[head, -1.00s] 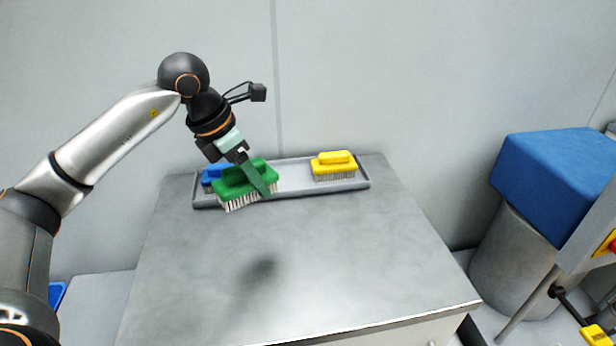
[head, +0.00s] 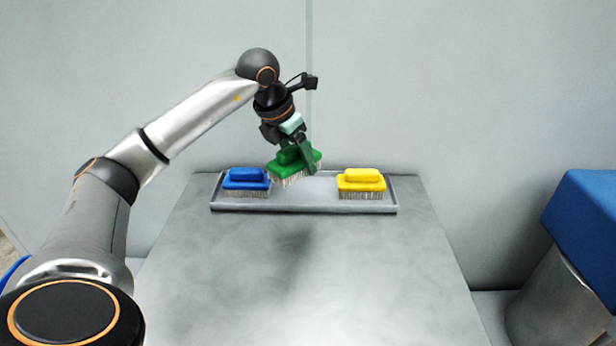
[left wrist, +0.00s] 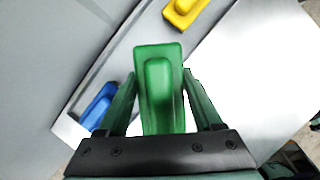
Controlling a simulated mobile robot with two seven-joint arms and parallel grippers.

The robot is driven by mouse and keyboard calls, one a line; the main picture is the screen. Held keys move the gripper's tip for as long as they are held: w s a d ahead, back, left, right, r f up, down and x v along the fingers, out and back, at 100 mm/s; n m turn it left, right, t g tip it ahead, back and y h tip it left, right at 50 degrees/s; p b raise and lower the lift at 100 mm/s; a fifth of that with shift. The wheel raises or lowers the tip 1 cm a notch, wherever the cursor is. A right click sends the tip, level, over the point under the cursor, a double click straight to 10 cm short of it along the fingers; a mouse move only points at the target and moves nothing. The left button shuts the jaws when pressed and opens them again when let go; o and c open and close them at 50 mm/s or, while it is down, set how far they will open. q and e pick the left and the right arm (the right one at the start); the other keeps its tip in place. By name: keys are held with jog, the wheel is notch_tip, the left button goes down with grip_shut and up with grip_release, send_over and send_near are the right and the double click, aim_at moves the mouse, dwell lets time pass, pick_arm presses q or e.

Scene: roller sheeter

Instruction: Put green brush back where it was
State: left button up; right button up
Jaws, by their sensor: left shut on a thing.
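The green brush (head: 287,167) is in my left gripper (head: 301,152), tilted, with its bristles facing down. It appears held above the middle of the grey tray (head: 305,208), between the two other brushes. In the left wrist view the green brush (left wrist: 159,88) lies between the two fingers of my left gripper (left wrist: 160,100). The blue brush (head: 246,181) sits at the left end of the tray and the yellow brush (head: 361,182) at the right part. The tray's middle looks empty. My right gripper is not in view.
The tray lies at the back of a grey metal table (head: 330,270), close to the wall. The table's front is clear. A blue box-shaped part (head: 585,225) on a grey cylinder stands to the right of the table.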

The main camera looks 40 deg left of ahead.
pick_arm(q)
send_over(312, 188)
jog(key=s, duration=0.2)
notch_tip(312, 188, down, 6)
jog(key=shift+w+a+f, duration=0.1)
jog(key=shift+w+f, duration=0.15)
jog(key=shift+f, duration=1.45)
jog(key=shift+f, duration=0.1)
jog(key=shift+f, duration=0.1)
jog(key=o, duration=1.3)
